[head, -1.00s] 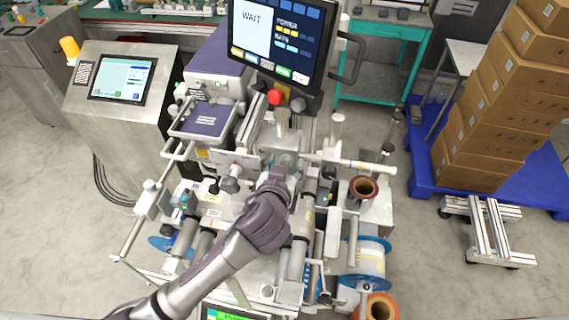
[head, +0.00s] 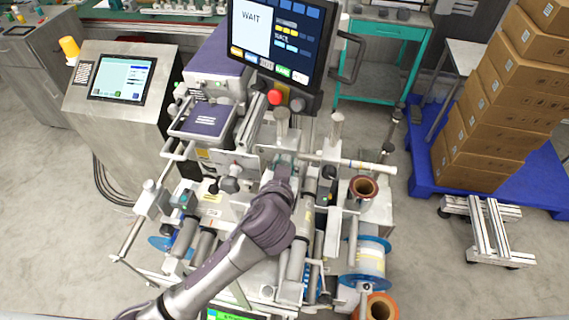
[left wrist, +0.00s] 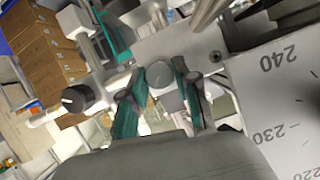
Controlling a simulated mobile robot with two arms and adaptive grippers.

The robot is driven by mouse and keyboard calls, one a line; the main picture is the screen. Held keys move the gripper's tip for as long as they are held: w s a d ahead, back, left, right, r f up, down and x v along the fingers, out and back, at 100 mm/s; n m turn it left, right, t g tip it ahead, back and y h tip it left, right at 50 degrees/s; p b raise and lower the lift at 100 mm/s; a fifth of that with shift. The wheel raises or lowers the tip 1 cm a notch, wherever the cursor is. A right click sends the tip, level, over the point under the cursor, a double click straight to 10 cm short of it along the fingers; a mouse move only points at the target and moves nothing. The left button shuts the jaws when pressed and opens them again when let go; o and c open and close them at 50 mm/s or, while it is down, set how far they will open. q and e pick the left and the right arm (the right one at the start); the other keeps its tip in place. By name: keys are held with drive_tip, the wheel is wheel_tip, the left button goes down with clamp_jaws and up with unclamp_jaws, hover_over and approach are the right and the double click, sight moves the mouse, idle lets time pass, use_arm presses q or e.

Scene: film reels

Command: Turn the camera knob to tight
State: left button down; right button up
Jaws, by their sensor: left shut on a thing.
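My left gripper (head: 286,166) reaches into the middle of the reel machine (head: 232,163), with its wrist below it. In the left wrist view its two teal-and-dark fingers stand on either side of a round grey knob (left wrist: 160,75) and are shut on it. This knob is hidden by the gripper in the head view. I cannot read any tight or loose mark on it. A black knob (left wrist: 77,98) on a silver block sits to the left in the wrist view, apart from the fingers. My right gripper is not in view.
A ruled plate (left wrist: 275,110) with numbers lies right of the fingers. A monitor reading WAIT (head: 275,40) stands above the machine. A blue reel (head: 368,262) and brown cores (head: 363,187) are at its right. Boxes (head: 500,110) stand on a blue pallet (head: 425,180).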

use_arm(q)
drive_tip(key=m+t+y, duration=0.1)
drive_tip(key=m, duration=0.1)
drive_tip(key=m+y+b, duration=0.1)
drive_tip(key=m+y, duration=0.1)
drive_tip(key=m, duration=0.1)
drive_tip(key=m+t+y+b, duration=0.1)
drive_tip(key=m, duration=0.2)
drive_tip(key=shift+d+f+t, duration=0.25)
drive_tip(key=shift+f+t, duration=0.05)
drive_tip(key=shift+m+t+y+b, duration=0.6)
drive_tip(key=shift+m+b, duration=0.5)
drive_tip(key=shift+m, duration=0.6)
drive_tip(key=c, duration=0.8)
unclamp_jaws()
drive_tip(key=shift+c, duration=0.2)
drive_tip(key=shift+s, duration=0.15)
